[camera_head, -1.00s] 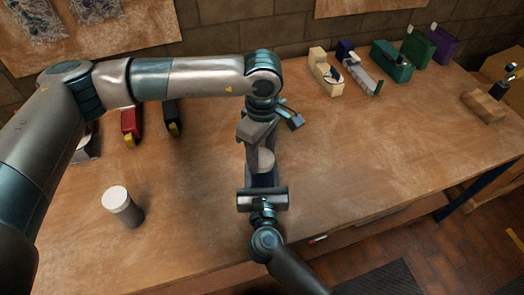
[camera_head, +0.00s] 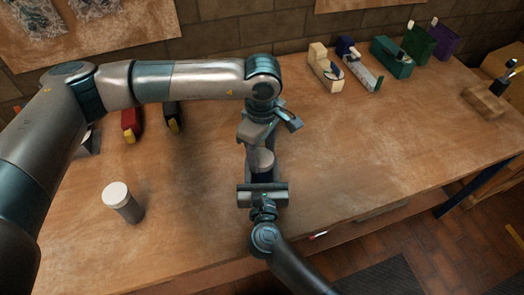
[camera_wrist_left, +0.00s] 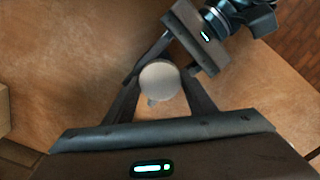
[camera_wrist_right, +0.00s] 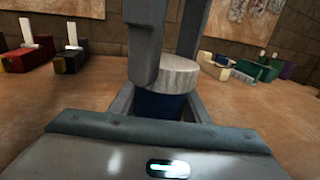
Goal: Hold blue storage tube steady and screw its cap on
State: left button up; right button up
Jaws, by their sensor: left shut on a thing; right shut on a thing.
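The blue storage tube (camera_wrist_right: 160,103) stands upright in the right wrist view, between the fingers of my right gripper (camera_wrist_right: 160,108), which is shut on it. The pale grey cap (camera_wrist_right: 165,72) is at the tube's top, with no clear gap between them; the threads are hidden. My left gripper (camera_wrist_left: 160,88) reaches down from above and is shut on the cap (camera_wrist_left: 160,80), one finger on each side. In the head view the cap (camera_head: 262,160) shows between the two grippers, and the tube is mostly hidden by my right gripper (camera_head: 262,180).
A grey tube with a white lid (camera_head: 122,203) stands on the bench at left. Red (camera_head: 130,124) and black holders are behind it. Several coloured holders (camera_head: 390,57) line the back right, and a wooden block (camera_head: 487,103) is at far right. The bench's middle right is clear.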

pick_arm(q)
jog(key=shift+f, duration=0.6)
dwell(0.7)
jog(key=m, duration=1.3)
jog(key=shift+a, duration=0.15)
jog(key=m, duration=1.3)
jog(key=o, duration=1)
jog(key=shift+a, duration=0.1)
